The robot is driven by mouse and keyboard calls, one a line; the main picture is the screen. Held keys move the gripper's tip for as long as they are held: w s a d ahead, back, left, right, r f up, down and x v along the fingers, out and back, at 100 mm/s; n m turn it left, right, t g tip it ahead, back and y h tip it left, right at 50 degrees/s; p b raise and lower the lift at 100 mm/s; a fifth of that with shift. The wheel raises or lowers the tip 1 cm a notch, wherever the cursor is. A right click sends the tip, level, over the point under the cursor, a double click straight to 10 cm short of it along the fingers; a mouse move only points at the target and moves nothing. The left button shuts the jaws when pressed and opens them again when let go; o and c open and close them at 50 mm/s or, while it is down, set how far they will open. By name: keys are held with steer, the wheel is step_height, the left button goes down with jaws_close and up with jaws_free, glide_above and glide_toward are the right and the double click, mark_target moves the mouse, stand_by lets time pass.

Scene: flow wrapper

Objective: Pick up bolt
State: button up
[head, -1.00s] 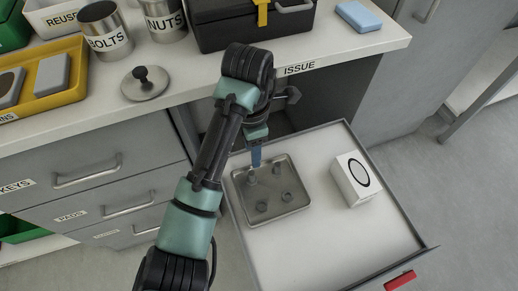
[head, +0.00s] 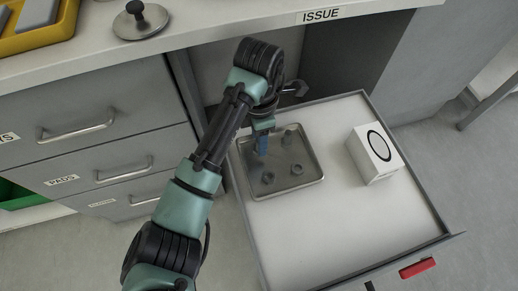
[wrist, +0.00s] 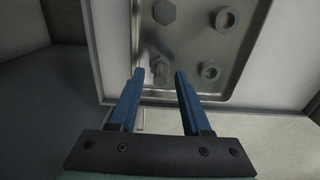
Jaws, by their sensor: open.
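A shallow metal tray (head: 290,189) lies in the open drawer and holds a few small grey parts. In the wrist view, a bolt (wrist: 160,70) shows in the gap between the fingertips of my gripper (wrist: 159,75). A second bolt with a hex head (wrist: 164,12) is farther up that view; it appears to be the upright part (head: 287,140) in the head view. Two ring-shaped nuts (wrist: 224,20) (wrist: 209,71) are to the right. My gripper (head: 262,150) is open over the tray's left part, pointing down, and hides the nearer bolt in the head view. Finger contact cannot be told.
A white box with a black ring (head: 375,153) stands in the drawer right of the tray. The drawer floor (head: 345,220) in front is clear. The counter marked ISSUE (head: 320,15) overhangs behind my arm. A round lid with a knob (head: 140,20) lies on the counter.

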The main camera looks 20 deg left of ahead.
step_height(320, 180, down, 2)
steer(key=shift+f+b, duration=0.25)
steer(key=shift+b, duration=0.1)
jaws_close()
steer(key=shift+r, duration=0.1)
